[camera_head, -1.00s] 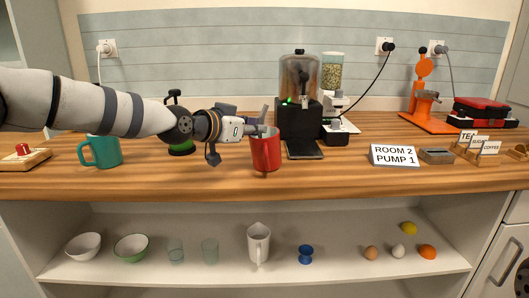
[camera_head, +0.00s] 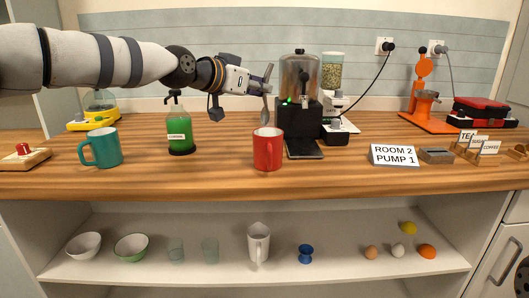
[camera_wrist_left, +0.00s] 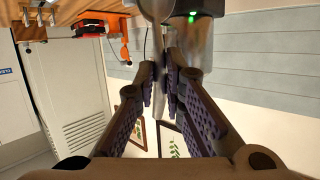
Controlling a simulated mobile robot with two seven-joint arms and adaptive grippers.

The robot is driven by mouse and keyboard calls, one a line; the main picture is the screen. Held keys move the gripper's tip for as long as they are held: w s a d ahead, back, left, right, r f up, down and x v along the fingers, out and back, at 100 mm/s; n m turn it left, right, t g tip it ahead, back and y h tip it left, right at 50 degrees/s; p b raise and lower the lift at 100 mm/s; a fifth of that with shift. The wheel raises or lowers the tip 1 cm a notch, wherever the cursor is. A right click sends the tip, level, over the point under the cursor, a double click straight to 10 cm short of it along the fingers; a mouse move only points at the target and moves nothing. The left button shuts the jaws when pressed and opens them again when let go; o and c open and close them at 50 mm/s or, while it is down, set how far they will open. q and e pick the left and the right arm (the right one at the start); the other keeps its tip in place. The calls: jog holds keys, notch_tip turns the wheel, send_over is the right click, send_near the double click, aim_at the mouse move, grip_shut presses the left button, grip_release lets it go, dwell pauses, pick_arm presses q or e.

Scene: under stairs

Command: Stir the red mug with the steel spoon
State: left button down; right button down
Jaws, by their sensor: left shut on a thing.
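My left gripper (camera_head: 264,86) is above the mug and shut on the steel spoon (camera_head: 265,115). The spoon hangs bowl down, with its tip just over the mug's rim; in the head view I cannot tell whether it is clear of the far rim. The wrist view shows my left gripper's fingers (camera_wrist_left: 169,82) closed around the spoon. The mug's inside is mostly hidden. My right gripper is in no view.
A dispenser (camera_head: 299,90) stands close behind the mug on the right. A green soap bottle (camera_head: 180,137) and a teal mug (camera_head: 102,147) stand to the left. A "ROOM 2 PUMP 1" sign (camera_head: 394,155) is on the right. Counter beside the mug is clear.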

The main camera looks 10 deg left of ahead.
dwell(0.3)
pick_arm(q)
jog(key=shift+r, duration=2)
